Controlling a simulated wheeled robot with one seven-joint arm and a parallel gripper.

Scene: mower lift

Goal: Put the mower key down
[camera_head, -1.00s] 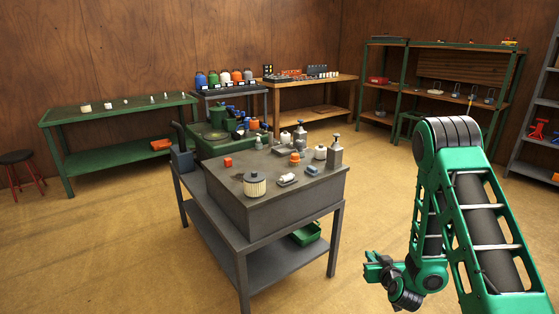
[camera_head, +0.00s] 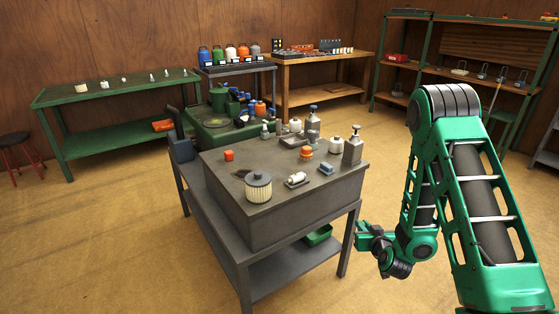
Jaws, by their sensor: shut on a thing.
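My green gripper (camera_head: 362,238) is at the lower right, beside the right side of the grey workbench (camera_head: 285,214) and below its top. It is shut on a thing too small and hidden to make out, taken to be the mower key. I cannot pick out the key's shape. The bench top holds a pleated filter canister (camera_head: 258,187), a small red block (camera_head: 229,155), a white cylinder on a small tray (camera_head: 297,179), a blue block (camera_head: 326,168) and an orange-capped item (camera_head: 306,153).
Grey pump bottles (camera_head: 353,146) stand at the bench's right rear corner. A green bin (camera_head: 318,235) sits on its lower shelf. A green table (camera_head: 118,88), a wooden bench (camera_head: 318,93) and green shelving (camera_head: 470,77) line the walls. Open floor lies left and front of the workbench.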

